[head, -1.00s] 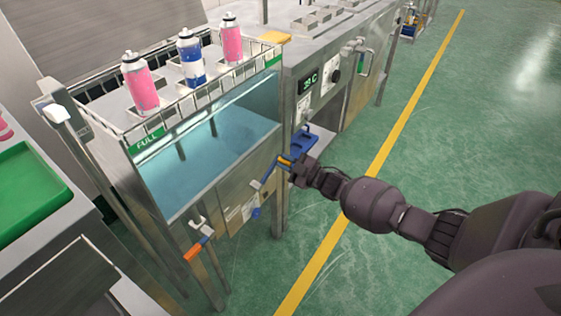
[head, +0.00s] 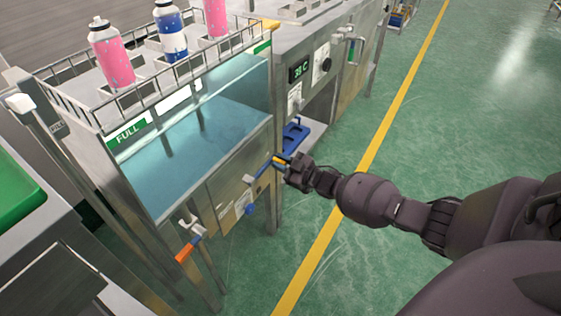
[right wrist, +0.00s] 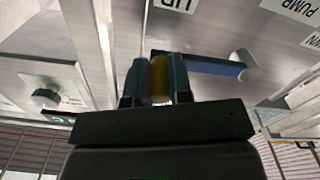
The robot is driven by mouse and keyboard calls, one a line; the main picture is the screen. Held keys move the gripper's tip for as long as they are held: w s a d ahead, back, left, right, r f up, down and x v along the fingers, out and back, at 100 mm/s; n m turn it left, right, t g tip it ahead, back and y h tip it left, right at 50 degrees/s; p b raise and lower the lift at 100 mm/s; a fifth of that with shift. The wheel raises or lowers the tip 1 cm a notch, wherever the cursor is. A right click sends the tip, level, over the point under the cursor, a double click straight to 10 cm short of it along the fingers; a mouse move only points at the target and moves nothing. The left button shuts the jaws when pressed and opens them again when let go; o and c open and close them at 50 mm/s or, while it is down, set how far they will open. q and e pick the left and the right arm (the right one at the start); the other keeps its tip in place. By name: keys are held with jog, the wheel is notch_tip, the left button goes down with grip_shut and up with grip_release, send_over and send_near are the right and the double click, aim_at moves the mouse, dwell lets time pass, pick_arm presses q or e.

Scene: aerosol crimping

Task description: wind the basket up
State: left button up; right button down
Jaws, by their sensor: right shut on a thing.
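My right gripper (head: 283,162) is shut on the crank's yellow grip (right wrist: 160,78), with one finger on each side. My left gripper is out of view.
An orange-handled valve (head: 186,251) sticks out at the tank's lower front. A blue bracket-like part (head: 296,135) is just behind my right gripper. A green tray (head: 15,195) lies at the left.

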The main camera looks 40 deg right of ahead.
jog(key=shift+s+f, duration=0.1)
jog(key=shift+f, duration=0.15)
jog(key=c, duration=1)
grip_release()
jog(key=shift+f, duration=0.1)
jog(key=shift+c, duration=0.2)
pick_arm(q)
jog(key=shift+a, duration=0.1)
pick_arm(e)
jog(key=shift+s+d+r, duration=0.1)
jog(key=shift+s+r, duration=0.15)
jog(key=shift+s, duration=0.1)
pick_arm(q)
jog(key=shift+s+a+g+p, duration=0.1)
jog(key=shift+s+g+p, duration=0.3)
jog(key=shift+p, duration=0.8)
pick_arm(e)
jog(key=v, duration=1)
